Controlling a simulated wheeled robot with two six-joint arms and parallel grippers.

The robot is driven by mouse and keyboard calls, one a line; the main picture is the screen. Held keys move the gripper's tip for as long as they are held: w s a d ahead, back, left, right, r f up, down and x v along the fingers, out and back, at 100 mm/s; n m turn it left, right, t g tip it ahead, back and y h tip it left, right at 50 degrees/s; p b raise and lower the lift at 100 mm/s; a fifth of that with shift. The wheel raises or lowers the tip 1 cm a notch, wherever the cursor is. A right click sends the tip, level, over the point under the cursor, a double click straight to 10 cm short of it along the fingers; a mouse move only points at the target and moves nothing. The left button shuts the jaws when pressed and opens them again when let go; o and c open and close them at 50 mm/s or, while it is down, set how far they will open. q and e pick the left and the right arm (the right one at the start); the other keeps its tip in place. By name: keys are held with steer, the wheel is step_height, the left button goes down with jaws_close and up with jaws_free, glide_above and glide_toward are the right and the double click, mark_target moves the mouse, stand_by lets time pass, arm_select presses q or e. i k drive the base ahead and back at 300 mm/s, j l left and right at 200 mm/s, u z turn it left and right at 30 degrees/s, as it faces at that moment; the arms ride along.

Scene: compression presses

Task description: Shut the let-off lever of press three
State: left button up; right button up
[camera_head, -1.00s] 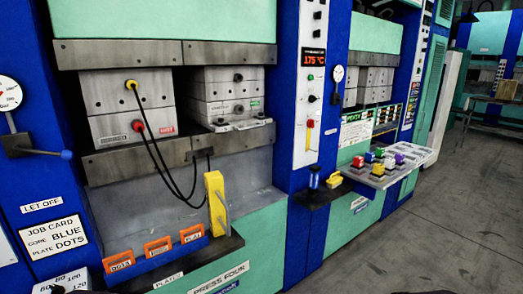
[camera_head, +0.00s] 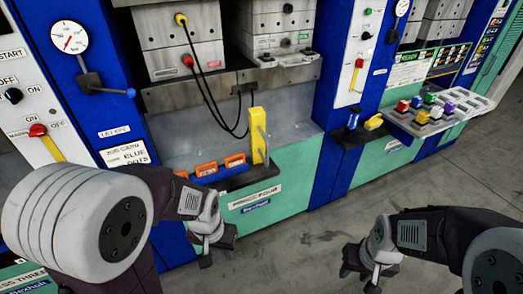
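The press three label (camera_head: 22,284) shows at the lower left edge, partly covered by my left arm. No let-off lever that I can tie to press three is in view. A let-off lever (camera_head: 104,88) with a dark arm and blue knob is on the blue column just left of press four, above a "LET OFF" label (camera_head: 114,131); it points right. My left gripper (camera_head: 207,250) hangs low in front of press four, apart from everything. My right gripper (camera_head: 358,268) is over the floor at the lower right. Neither visibly holds anything; their finger gaps are unclear.
A white dial gauge (camera_head: 69,37) is above the lever. A control panel (camera_head: 22,95) with red and black knobs is at far left. Press four's ledge holds orange blocks (camera_head: 207,169) and a yellow handle (camera_head: 257,135). Grey floor is clear.

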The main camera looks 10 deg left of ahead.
mark_target(131, 93)
steer(key=u, duration=1.55)
